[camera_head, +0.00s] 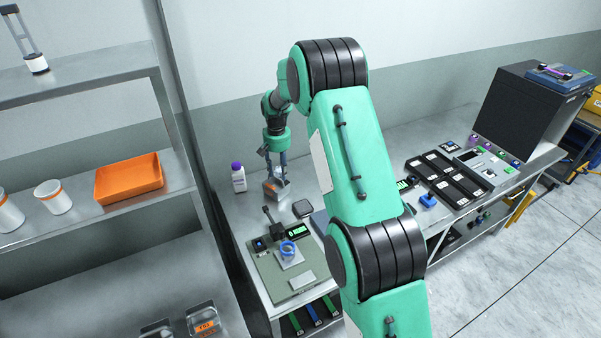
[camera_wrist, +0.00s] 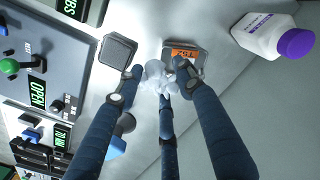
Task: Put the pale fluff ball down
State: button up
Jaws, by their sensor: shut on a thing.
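The pale fluff ball (camera_wrist: 156,72) is whitish and translucent, and it sits between the fingertips of my gripper (camera_wrist: 162,84) in the wrist view. The dark blue fingers are shut on it. In the head view my gripper (camera_head: 278,168) points down over a small grey metal tin (camera_head: 277,192) with an orange label. In the wrist view the tin (camera_wrist: 197,70) shows just beyond the ball, and the ball overlaps its edge in the picture. I cannot tell the ball's height above the tin or bench, and I cannot make the ball out in the head view.
A white bottle with a purple cap (camera_head: 238,180) stands left of the tin. A small square dark-rimmed dish (camera_wrist: 118,50) lies on the other side. Bare metal bench surrounds the tin.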

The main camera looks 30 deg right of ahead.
jog(key=s+d, duration=0.2)
jog(key=d, duration=0.9)
jog(key=shift+m, duration=0.4)
jog(key=f, duration=0.9)
jog(key=shift+w+d+f, duration=0.15)
jog(key=shift+d+f, duration=0.2)
jog(key=shift+d, duration=0.05)
jog(key=shift+w, duration=0.1)
send_over(301, 171)
jog(key=shift+s+a+f, duration=0.25)
jog(key=shift+s+f, duration=0.2)
jog(key=shift+f, duration=0.35)
jog(key=shift+w+d, duration=0.15)
jog(key=shift+w, duration=0.25)
jog(key=shift+r, duration=0.1)
jog(key=shift+f, duration=1.8)
